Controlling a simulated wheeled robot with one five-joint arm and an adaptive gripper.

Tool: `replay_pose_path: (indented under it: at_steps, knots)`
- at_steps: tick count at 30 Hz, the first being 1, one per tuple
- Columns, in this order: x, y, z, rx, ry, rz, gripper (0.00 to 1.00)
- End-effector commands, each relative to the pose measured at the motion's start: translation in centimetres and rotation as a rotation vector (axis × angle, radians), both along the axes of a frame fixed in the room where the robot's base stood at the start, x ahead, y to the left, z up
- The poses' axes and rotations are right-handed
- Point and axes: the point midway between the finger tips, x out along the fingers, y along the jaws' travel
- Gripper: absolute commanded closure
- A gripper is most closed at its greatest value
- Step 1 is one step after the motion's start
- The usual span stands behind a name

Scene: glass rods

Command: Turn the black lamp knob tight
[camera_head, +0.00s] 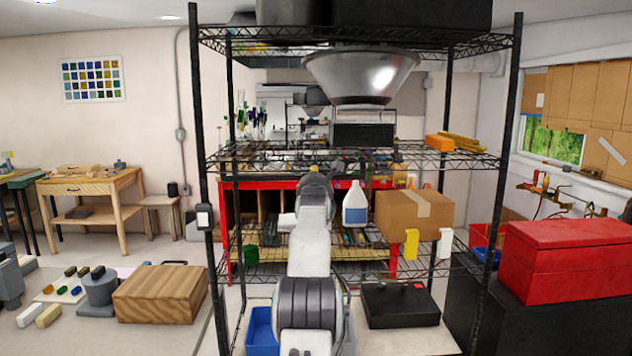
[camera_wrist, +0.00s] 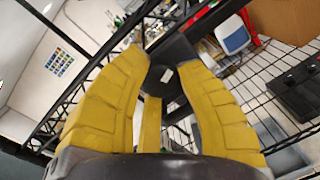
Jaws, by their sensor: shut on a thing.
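The black knob (camera_wrist: 158,86) shows in the wrist view as a dark rounded piece with a small pale mark on its face. It sits between the tips of the yellow fingers of my gripper (camera_wrist: 165,72), which are closed on it from both sides. In the head view my arm reaches forward into the black wire shelf, and its end (camera_head: 318,172) is near the middle shelf. The knob cannot be made out there, behind my arm.
The black wire shelf (camera_head: 508,150) surrounds my arm with posts and racks. A white-and-blue bottle (camera_head: 355,205) and a cardboard box (camera_head: 415,213) stand to the right of my arm. A metal hood (camera_head: 362,75) is above. A red toolbox (camera_head: 568,262) is at right.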

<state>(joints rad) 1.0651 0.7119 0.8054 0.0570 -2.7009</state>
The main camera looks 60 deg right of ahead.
Motion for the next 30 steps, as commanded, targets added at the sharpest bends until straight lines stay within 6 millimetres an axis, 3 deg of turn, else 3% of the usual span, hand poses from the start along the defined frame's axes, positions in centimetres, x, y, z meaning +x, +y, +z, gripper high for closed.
replay_pose_path:
  at_steps: [12, 23, 24, 28, 30]
  knots:
    - [0.10, 0.06, 0.22, 0.177, -0.286, -0.002, 0.99]
    - [0.12, 0.08, 0.20, 0.190, -0.308, -0.002, 0.99]
    - [0.12, 0.08, 0.20, 0.190, -0.308, -0.002, 0.64]
    - [0.12, 0.08, 0.18, 0.190, -0.306, -0.002, 0.53]
    - [0.10, 0.07, 0.14, 0.190, -0.305, -0.003, 0.53]
